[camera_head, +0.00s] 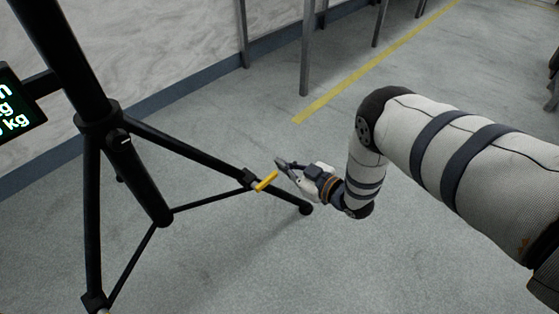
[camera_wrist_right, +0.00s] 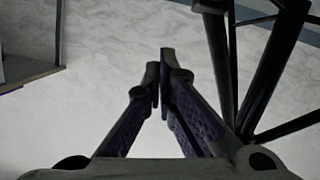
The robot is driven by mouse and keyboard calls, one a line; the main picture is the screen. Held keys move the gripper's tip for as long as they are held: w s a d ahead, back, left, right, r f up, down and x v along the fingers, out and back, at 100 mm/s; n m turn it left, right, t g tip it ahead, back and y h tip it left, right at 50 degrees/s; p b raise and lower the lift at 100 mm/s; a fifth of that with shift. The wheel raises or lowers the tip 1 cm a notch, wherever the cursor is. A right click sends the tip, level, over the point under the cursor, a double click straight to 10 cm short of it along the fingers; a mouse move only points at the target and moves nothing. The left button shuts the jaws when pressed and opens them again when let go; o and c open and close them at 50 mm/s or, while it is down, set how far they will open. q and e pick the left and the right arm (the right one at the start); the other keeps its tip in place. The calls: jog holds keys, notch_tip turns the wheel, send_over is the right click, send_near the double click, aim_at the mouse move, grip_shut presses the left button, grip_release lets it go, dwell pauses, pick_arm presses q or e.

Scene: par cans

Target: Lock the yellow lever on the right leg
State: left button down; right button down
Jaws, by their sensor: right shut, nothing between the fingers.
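The yellow lever (camera_head: 267,181) sticks out from a black clamp (camera_head: 248,179) on the right leg (camera_head: 195,152) of a black tripod stand. It points up and to the right in the head view. My right gripper (camera_head: 278,162) is shut and empty. Its fingertips are just right of and slightly above the lever in the head view; I cannot tell whether they touch it. In the right wrist view my right gripper's fingers (camera_wrist_right: 160,60) meet at the tips, with black stand tubes (camera_wrist_right: 262,80) to their right. The lever is not visible there. My left gripper is not in view.
A display with green digits (camera_head: 14,105) is mounted at the stand's left. A crossbar (camera_head: 205,203) runs low between the legs. Thin table legs (camera_head: 307,50) and a yellow floor line (camera_head: 370,65) lie behind.

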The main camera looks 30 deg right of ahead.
jog(key=p+v, duration=0.1)
jog(key=v, duration=0.5)
jog(key=shift+d, duration=0.1)
